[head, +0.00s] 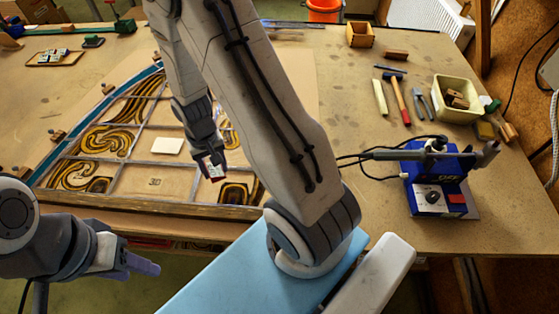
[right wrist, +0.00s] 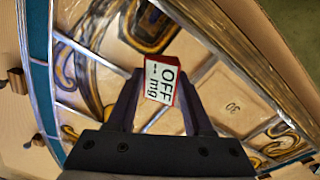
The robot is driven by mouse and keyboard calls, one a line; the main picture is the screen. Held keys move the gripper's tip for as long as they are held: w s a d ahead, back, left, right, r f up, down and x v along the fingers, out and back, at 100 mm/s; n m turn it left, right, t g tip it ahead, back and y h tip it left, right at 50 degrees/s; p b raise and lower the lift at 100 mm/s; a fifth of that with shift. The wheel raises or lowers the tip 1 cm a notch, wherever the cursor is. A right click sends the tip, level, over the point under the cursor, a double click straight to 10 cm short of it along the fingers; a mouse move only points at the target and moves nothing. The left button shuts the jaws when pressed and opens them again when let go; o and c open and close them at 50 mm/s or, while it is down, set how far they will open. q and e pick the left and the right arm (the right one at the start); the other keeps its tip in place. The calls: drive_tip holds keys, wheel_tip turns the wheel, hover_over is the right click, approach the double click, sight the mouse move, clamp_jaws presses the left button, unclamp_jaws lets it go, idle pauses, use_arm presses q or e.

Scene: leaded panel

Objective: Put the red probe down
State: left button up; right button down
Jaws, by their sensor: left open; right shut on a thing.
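The red probe (right wrist: 162,82) is a small red block with a white face reading "OFF" and "mg". My right gripper (right wrist: 158,92) is shut on it, its two dark fingers on either side. In the head view my right gripper (head: 212,168) is over the right part of the leaded panel (head: 140,140), and the probe shows small and reddish at its tips. I cannot tell whether the probe touches the panel. My left gripper (head: 140,263) is open and empty at the lower left, in front of the table's front edge.
A white rectangular card (head: 167,146) lies on the panel. On the right stand a blue soldering station (head: 435,185), a cream bin (head: 455,98), and hand tools including a red-handled hammer (head: 398,98). Bare table (head: 345,110) lies between my right arm and the tools.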

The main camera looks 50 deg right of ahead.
drive_tip(key=s+d+r+m+b, duration=0.25)
drive_tip(key=s+d+m, duration=0.3)
drive_tip(key=m, duration=0.65)
drive_tip(key=s+d+r+m+b, duration=0.2)
drive_tip(key=s+d+m+b, duration=0.3)
drive_tip(key=m, duration=0.7)
drive_tip(key=w+d+f+p, duration=0.1)
drive_tip(key=w+f, duration=0.1)
drive_tip(key=w, duration=0.1)
drive_tip(key=w+d+f+p, duration=0.1)
drive_tip(key=w+d+f, duration=0.1)
drive_tip(key=w+d+f+p, duration=0.1)
drive_tip(key=w+d+f, duration=0.1)
drive_tip(key=w, duration=0.1)
drive_tip(key=shift+w+f+p, duration=0.15)
drive_tip(key=shift+w+p, duration=0.15)
drive_tip(key=shift+p, duration=0.05)
wheel_tip(320, 180, down, 4)
drive_tip(key=shift+r+p, duration=0.1)
drive_tip(key=shift+p, duration=0.35)
drive_tip(key=shift+f, duration=0.2)
drive_tip(key=shift+f, duration=0.15)
drive_tip(key=shift+c, duration=1.5)
unclamp_jaws()
